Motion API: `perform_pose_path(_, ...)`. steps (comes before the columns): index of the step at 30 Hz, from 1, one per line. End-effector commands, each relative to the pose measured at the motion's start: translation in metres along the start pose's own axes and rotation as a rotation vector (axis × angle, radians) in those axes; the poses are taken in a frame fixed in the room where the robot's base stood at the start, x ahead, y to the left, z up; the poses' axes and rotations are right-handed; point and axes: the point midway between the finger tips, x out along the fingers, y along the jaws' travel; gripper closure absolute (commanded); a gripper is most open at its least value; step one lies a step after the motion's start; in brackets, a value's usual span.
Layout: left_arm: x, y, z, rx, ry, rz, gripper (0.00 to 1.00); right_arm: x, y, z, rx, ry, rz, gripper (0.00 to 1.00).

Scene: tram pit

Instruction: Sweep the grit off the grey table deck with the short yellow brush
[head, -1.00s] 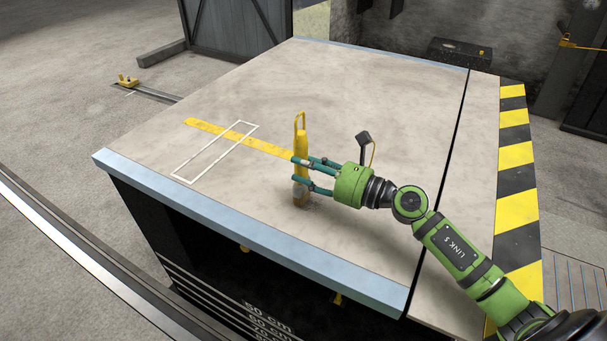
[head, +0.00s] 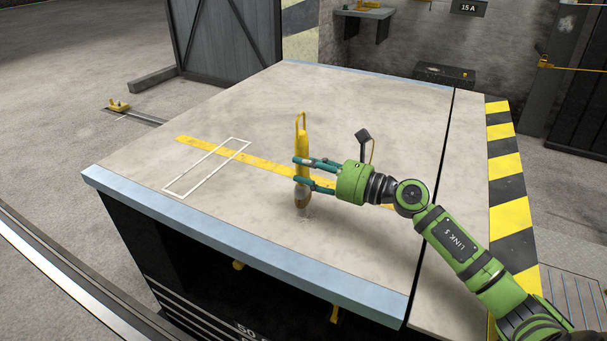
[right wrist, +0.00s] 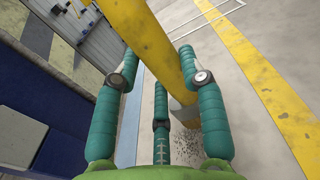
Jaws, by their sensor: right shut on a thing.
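The short yellow brush (head: 301,150) stands upright over the grey table deck (head: 370,110), its handle loop at the top. My right gripper (head: 304,172) is shut on the brush, with teal fingers around its body. In the right wrist view the yellow brush (right wrist: 165,45) runs between the fingers down to a pale lower end close to the deck. Dark grit (right wrist: 185,145) lies scattered on the deck by the brush's lower end. In the head view a faint patch shows under the brush. My left gripper is not in view.
A yellow stripe (head: 210,147) and a white outlined rectangle (head: 185,182) mark the deck left of the brush. A light-blue edge strip (head: 240,245) runs along the deck's front. A black and yellow striped border (head: 510,195) lies at right. The far deck is clear.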

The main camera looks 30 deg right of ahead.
Motion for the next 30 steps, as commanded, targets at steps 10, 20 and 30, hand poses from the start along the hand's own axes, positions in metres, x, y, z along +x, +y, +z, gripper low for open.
perform_pose_path(10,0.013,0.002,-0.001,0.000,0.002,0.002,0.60,0.003,-0.003,-0.001,0.003,-0.021,0.005,1.00)
perform_pose_path(20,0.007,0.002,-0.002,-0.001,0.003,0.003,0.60,0.003,-0.003,0.009,0.002,-0.022,0.006,1.00)
perform_pose_path(30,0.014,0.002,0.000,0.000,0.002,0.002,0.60,0.017,-0.014,0.009,0.003,-0.023,0.004,1.00)
